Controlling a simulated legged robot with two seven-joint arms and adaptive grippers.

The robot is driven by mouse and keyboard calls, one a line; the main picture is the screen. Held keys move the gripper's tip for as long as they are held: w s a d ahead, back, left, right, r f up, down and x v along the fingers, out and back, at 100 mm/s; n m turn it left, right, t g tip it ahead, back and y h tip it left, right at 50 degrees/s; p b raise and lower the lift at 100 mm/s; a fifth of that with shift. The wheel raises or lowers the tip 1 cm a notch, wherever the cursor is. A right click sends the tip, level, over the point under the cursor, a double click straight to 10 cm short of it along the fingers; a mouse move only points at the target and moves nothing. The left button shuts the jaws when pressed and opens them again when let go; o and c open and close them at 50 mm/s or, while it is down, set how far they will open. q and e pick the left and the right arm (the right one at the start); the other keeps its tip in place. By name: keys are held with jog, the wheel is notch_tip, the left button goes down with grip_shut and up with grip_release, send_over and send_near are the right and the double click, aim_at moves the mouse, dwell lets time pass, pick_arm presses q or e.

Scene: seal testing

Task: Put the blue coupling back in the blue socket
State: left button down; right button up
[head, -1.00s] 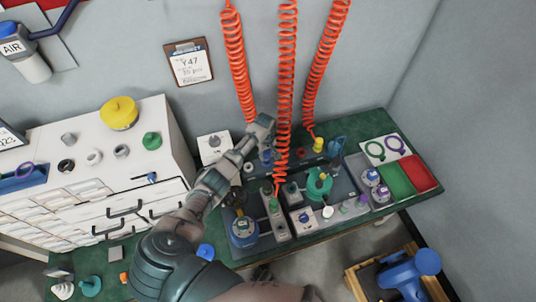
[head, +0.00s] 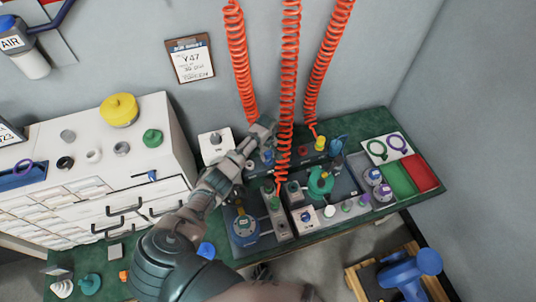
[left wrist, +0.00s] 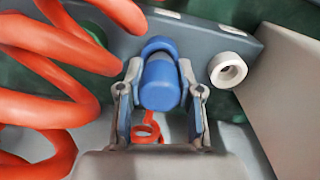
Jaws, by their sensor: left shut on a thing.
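My left gripper (left wrist: 160,100) is shut on the blue coupling (left wrist: 162,84), a smooth blue cylinder held between its two fingers in the left wrist view. A blue ring (left wrist: 158,44), which looks like the blue socket, sits directly behind the coupling's far end on a grey rack. The coupling overlaps the ring, and I cannot tell whether it is seated. In the head view the left gripper (head: 263,142) is at the left end of the rack at the back of the bench, beside the red coils. My right gripper is not in view.
A white ring socket (left wrist: 229,70) is right of the coupling on the rack. Red coiled hoses (head: 289,90) hang close to the gripper. A yellow coupling (head: 320,143) stands farther right. A white box (head: 215,144) is left of the gripper. Test fixtures (head: 319,182) crowd the bench front.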

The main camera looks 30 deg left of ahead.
pick_arm(q)
jog(key=shift+a+f, duration=0.1)
jog(key=shift+a, duration=0.1)
jog(key=shift+d+f, duration=0.1)
jog(key=shift+d, duration=0.05)
jog(key=c, duration=0.7)
grip_release()
jog(key=shift+d, duration=0.15)
jog(key=shift+a, duration=0.2)
notch_tip(320, 180, up, 11)
jog(key=shift+d, duration=0.15)
jog(key=shift+r, duration=0.45)
